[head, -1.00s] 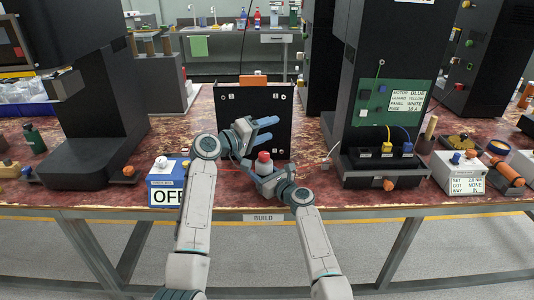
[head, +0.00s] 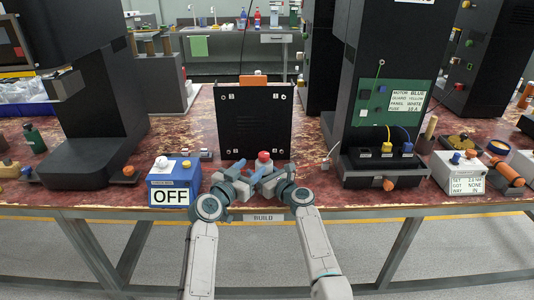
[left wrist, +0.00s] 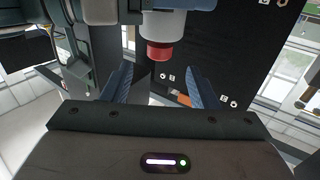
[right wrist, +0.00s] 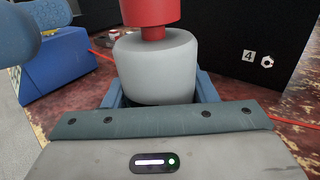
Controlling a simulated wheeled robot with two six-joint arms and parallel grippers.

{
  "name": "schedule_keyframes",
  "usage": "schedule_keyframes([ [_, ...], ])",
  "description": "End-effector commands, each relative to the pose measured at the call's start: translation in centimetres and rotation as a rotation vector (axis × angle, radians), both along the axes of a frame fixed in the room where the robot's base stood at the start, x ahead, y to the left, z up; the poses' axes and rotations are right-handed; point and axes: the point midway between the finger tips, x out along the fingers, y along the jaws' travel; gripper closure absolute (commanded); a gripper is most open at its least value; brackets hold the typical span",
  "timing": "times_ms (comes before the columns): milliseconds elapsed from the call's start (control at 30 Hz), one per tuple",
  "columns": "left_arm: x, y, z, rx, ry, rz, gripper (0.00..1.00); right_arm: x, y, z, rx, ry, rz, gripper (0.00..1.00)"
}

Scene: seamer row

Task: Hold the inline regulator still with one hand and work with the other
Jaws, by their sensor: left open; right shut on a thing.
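The inline regulator has a light grey round body and a red knob on top. In the head view its red knob (head: 264,156) shows at the bench's front middle, with the body partly hidden by my grippers. My right gripper (head: 270,180) is shut on the grey body, which stands between its fingers in the right wrist view (right wrist: 155,75). My left gripper (head: 246,173) is open, just left of the regulator. In the left wrist view the red knob (left wrist: 159,50) shows beyond the open, empty fingers. Contact with the knob does not show.
A black panel (head: 254,120) with numbered corner fasteners stands just behind the regulator. A blue box with an OFF sign (head: 171,184) stands left of my left gripper. A black machine with a green panel (head: 392,100) stands to the right. A thin red line runs along the bench.

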Motion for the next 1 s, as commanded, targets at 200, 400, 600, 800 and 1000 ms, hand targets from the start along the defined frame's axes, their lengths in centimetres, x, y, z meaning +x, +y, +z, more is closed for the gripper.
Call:
schedule_keyframes([
  [200,3.8,-2.4,0.2,-0.002,0.001,-0.002,0.46,0.0,0.0,0.0,0.0,0.0,0.0,0.74],
  [400,6.5,-4.2,0.1,-0.003,0.002,-0.002,0.46,0.0,0.0,0.0,0.0,0.0,0.0,0.74],
  [600,8.1,-5.1,0.1,-0.003,0.001,-0.001,0.46,0.0,0.0,0.0,0.0,0.0,0.0,0.74],
  [800,8.5,-5.3,0.0,-0.003,0.002,-0.001,0.46,0.0,0.0,0.0,0.0,0.0,0.0,0.74],
  [1000,8.5,-5.3,0.0,-0.003,0.002,-0.001,0.48,0.0,0.0,0.0,0.0,0.0,0.0,0.74],
])
